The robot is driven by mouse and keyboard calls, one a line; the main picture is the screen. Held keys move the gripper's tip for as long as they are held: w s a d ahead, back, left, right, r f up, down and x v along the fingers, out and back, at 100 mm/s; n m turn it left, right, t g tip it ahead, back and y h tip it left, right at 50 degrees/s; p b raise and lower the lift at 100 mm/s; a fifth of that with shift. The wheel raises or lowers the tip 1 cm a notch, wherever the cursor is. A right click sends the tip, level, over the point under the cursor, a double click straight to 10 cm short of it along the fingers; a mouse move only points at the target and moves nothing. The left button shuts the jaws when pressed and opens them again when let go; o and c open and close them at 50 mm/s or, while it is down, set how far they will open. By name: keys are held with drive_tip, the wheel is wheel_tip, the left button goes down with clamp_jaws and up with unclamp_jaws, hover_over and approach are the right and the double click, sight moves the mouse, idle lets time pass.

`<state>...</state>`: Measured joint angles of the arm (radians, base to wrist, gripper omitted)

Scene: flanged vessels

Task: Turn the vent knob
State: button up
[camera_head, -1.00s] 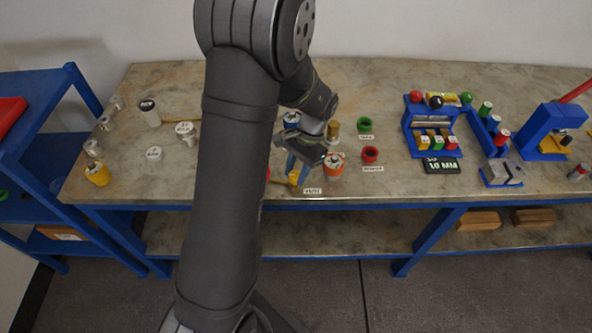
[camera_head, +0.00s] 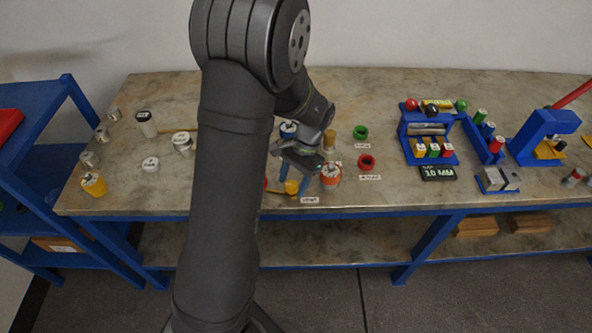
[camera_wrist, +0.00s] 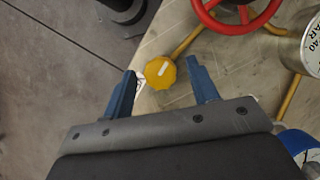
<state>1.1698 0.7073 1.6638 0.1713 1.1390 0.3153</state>
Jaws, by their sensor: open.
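The vent knob (camera_wrist: 160,72) is a yellow, many-sided knob with a white pointer bar, in the wrist view just ahead of my gripper. It also shows in the head view as a small yellow shape (camera_head: 291,187) near the bench's front edge. My gripper (camera_wrist: 161,80) is open, with one blue finger on each side of the knob. A gap shows between the knob and each finger, wider on the right. In the head view my gripper (camera_head: 293,184) points down at the knob. I cannot tell how far the fingertips reach down beside it.
A red handwheel (camera_wrist: 236,14) and yellow pipes lie beyond the knob. A labelled metal vessel (camera_wrist: 311,45) stands to the right in the wrist view. An orange and white vessel (camera_head: 331,176) and a red ring (camera_head: 366,163) stand right of my gripper in the head view.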

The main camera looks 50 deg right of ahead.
drive_tip(key=v, duration=1.7)
drive_tip(key=shift+d+r, duration=0.15)
drive_tip(key=x, duration=1.7)
drive_tip(key=shift+f, duration=0.2)
